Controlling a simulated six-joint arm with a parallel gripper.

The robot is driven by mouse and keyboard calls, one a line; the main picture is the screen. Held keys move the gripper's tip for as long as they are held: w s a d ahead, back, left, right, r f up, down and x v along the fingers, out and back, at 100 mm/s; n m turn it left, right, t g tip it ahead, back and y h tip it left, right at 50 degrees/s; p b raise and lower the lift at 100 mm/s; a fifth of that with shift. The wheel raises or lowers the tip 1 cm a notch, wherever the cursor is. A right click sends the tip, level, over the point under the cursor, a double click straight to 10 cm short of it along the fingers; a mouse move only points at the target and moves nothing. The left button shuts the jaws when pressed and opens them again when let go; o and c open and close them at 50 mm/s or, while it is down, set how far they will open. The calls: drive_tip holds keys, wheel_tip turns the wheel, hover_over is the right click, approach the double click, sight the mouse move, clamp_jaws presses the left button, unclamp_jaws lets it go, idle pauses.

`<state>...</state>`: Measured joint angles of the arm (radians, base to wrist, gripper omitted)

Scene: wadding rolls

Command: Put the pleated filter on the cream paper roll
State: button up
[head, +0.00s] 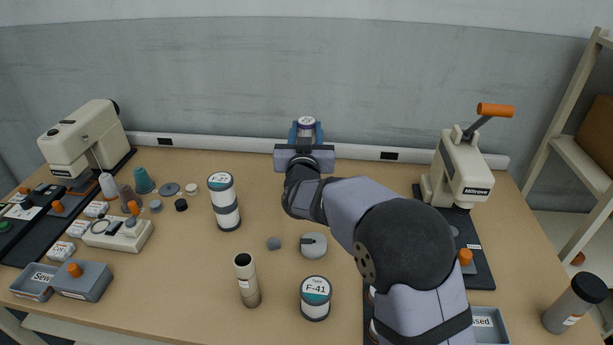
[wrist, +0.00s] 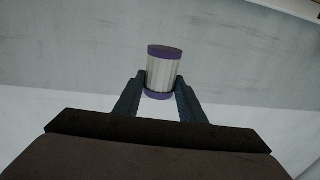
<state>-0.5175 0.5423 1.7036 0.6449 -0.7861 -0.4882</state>
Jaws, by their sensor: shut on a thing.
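The pleated filter (wrist: 161,72), white and ribbed with purple end caps, is held between the two fingers of my gripper (wrist: 160,93). In the head view the filter's labelled top (head: 306,121) shows above my gripper (head: 306,133), at the back of the table and apart from other things. A slim cream cylinder (head: 248,284) with a dark hollow top and a pale label stands upright at the front middle. It looks like the cream paper roll, though I cannot be sure. My gripper is well behind it and to its right.
A tall banded F-27 canister (head: 226,208) and a shorter F-41 canister (head: 315,300) stand nearby. A low grey-white round piece (head: 314,246) and small grey block (head: 273,243) lie between. Cream machines stand left (head: 85,140) and right (head: 460,170). The back middle is clear.

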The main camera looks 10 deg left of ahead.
drive_tip(key=shift+f, duration=5.05)
drive_tip(key=shift+f, duration=0.2)
drive_tip(key=o, duration=1)
drive_tip(key=shift+o, duration=0.2)
drive_tip(key=shift+r, duration=0.1)
drive_tip(key=shift+r+p, duration=0.2)
drive_tip(key=shift+p, duration=0.2)
drive_tip(key=shift+s+f, duration=0.2)
drive_tip(key=shift+s, duration=0.15)
drive_tip(key=s+b, duration=0.1)
drive_tip(key=s, duration=0.5)
drive_tip(key=shift+s+d+b, duration=0.25)
drive_tip(key=shift+s+b, duration=0.15)
